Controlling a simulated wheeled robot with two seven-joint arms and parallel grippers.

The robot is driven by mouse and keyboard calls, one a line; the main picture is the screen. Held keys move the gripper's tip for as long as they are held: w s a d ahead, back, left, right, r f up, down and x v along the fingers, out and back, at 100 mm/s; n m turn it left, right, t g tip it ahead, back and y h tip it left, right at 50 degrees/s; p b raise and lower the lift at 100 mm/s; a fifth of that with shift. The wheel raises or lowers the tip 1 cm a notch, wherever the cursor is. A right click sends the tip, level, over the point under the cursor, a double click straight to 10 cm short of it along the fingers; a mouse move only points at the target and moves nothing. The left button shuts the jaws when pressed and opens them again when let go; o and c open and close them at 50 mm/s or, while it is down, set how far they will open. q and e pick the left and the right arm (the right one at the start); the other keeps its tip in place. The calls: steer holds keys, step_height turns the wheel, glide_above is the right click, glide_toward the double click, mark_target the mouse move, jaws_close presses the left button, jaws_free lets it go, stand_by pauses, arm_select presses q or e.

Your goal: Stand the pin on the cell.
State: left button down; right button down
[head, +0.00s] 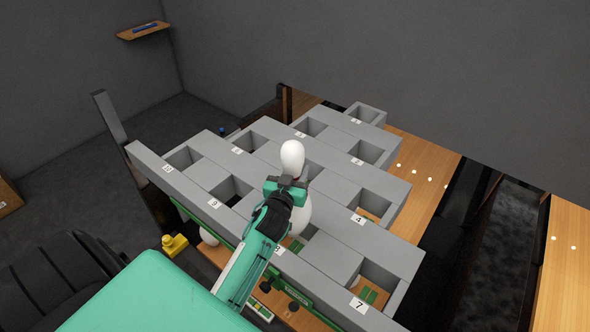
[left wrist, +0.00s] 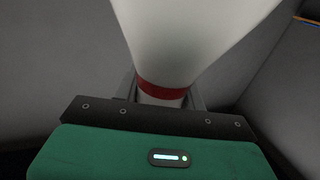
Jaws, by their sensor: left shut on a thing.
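A white bowling pin (head: 292,155) is upright in the head view, its head above my left gripper (head: 287,187) and its wider body partly hidden behind the gripper and arm. My left gripper is shut on the pin around its neck. In the left wrist view, the pin (left wrist: 195,40) fills the top middle, with a red band (left wrist: 165,90) just beyond the jaws. The grey rack of numbered square cells (head: 225,172) lies below and around the pin. The pin's base is hidden, so I cannot tell whether it touches a cell. My right gripper is not in view.
Several cells look open, including those by labels 10 (head: 168,168), 9 (head: 214,203), 4 (head: 358,219) and 7 (head: 359,305). Another white rounded object (head: 208,237) and a yellow object (head: 174,244) are near the rack's left front. A wooden lane (head: 420,180) lies to the right.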

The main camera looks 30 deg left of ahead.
arm_select(q)
step_height(320, 180, down, 11)
steer(key=b, duration=0.8)
steer(key=shift+f+b, duration=0.2)
steer(key=shift+b, duration=0.15)
stand_by(0.5)
steer(key=shift+w+f, duration=0.1)
steer(key=shift+f, duration=0.55)
stand_by(0.4)
